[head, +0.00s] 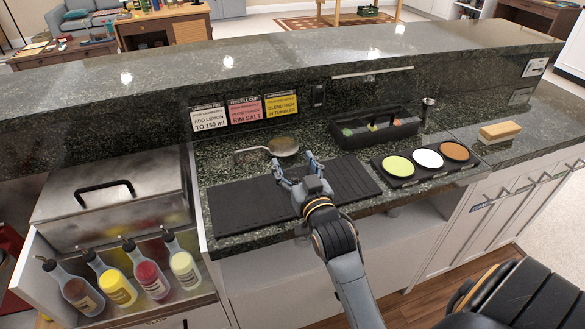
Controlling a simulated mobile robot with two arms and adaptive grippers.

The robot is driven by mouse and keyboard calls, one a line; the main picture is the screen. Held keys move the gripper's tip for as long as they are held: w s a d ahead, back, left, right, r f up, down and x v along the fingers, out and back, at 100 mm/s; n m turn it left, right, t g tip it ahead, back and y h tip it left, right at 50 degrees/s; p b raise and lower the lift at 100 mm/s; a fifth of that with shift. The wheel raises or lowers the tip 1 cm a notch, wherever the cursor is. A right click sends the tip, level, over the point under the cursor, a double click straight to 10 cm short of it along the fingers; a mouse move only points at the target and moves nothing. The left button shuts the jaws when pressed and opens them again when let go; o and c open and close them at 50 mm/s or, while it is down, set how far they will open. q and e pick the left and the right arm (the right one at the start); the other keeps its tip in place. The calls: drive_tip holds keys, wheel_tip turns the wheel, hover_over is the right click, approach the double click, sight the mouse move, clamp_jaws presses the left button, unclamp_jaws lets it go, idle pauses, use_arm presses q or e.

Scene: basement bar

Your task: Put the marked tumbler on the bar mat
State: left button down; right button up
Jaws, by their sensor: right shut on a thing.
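The bar mat (238,204) is a long black ribbed mat lying on the dark green stone counter. My right gripper (298,161) is over the middle of the mat, its fingers pointing to the back of the counter. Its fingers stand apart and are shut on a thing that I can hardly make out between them. I cannot tell its shape or see a mark on it. No tumbler shows clearly elsewhere on the counter. The gripper and arm hide part of the mat. My left gripper is not in view.
A strainer (284,146) lies just behind the mat. A black caddy (375,133), a jigger (428,112) and a black tray with three coloured discs (404,180) stand to the right. Several bottles (117,286) sit at left. A raised ledge (200,72) runs behind.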

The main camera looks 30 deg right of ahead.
drive_tip(key=shift+s+a+r, duration=0.1)
drive_tip(key=shift+s+r, duration=0.1)
drive_tip(key=shift+f, duration=0.1)
drive_tip(key=o, duration=1.8)
drive_tip(key=shift+f, duration=0.15)
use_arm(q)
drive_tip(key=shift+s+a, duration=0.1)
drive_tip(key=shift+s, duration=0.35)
use_arm(e)
drive_tip(key=shift+r, duration=0.25)
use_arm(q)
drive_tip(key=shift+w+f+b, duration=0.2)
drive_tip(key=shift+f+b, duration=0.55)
use_arm(e)
drive_tip(key=v, duration=1.2)
drive_tip(key=shift+f, duration=0.1)
